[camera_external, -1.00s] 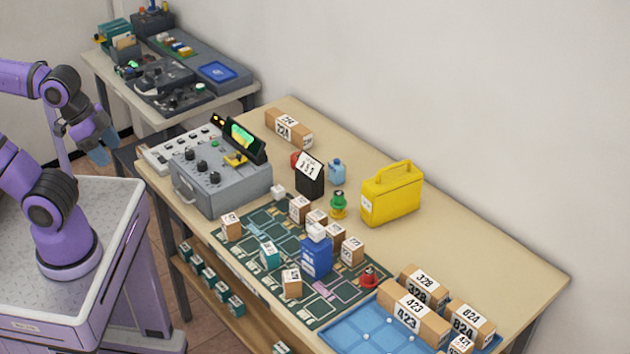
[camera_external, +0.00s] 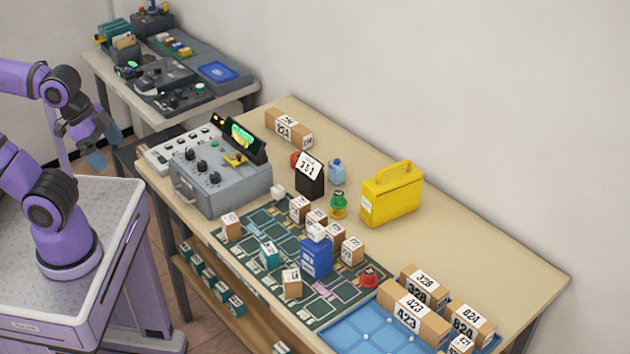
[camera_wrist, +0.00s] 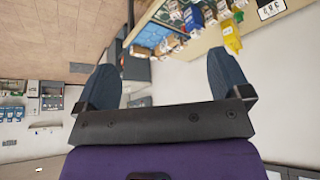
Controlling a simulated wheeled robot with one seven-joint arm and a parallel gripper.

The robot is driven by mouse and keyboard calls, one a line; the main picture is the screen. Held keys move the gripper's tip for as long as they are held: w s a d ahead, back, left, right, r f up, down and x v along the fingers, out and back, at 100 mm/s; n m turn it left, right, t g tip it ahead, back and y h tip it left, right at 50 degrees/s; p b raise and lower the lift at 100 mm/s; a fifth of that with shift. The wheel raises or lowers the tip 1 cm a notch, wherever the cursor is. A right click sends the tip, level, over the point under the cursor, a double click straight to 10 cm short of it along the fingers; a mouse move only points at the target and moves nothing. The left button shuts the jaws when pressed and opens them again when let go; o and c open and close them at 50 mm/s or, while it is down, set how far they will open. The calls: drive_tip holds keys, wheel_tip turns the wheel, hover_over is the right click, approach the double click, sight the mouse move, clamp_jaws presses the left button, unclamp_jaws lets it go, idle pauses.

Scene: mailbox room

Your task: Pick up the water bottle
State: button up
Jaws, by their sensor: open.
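A small translucent blue bottle (camera_external: 337,171), which looks like the water bottle, stands on the long beige table (camera_external: 480,235). It is behind the black number stand (camera_external: 310,180) and left of the yellow case. I cannot make out the bottle in the wrist view.
Near the bottle are a green bottle (camera_external: 338,206), a yellow case (camera_external: 392,194) and a grey control box (camera_external: 222,178). Several small boxes and a blue container (camera_external: 316,257) crowd the green mat. The table's back right is clear. A second table (camera_external: 235,95) stands behind.

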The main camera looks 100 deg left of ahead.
drive_tip(key=w+a+r, duration=0.3)
drive_tip(key=w, duration=0.9)
drive_tip(key=w+a+f+y, duration=0.1)
drive_tip(key=w+a, duration=0.4)
drive_tip(key=w, duration=0.3)
drive_tip(key=w+a+f, duration=0.1)
drive_tip(key=w+a, duration=0.3)
drive_tip(key=w, duration=0.4)
drive_tip(key=n, duration=0.2)
hover_over(335, 160)
drive_tip(key=s, duration=0.4)
wheel_tip(335, 160, down, 33)
drive_tip(key=shift+t, duration=0.3)
drive_tip(key=x, duration=0.5)
drive_tip(key=shift+w+d+r, duration=0.1)
drive_tip(key=shift+w, duration=0.05)
drive_tip(key=shift+d+x, duration=0.1)
drive_tip(key=shift+x, duration=1.25)
drive_tip(key=shift+d+x, duration=0.15)
drive_tip(key=shift+x, duration=1.2)
drive_tip(key=shift+w, duration=0.1)
drive_tip(key=c, duration=1)
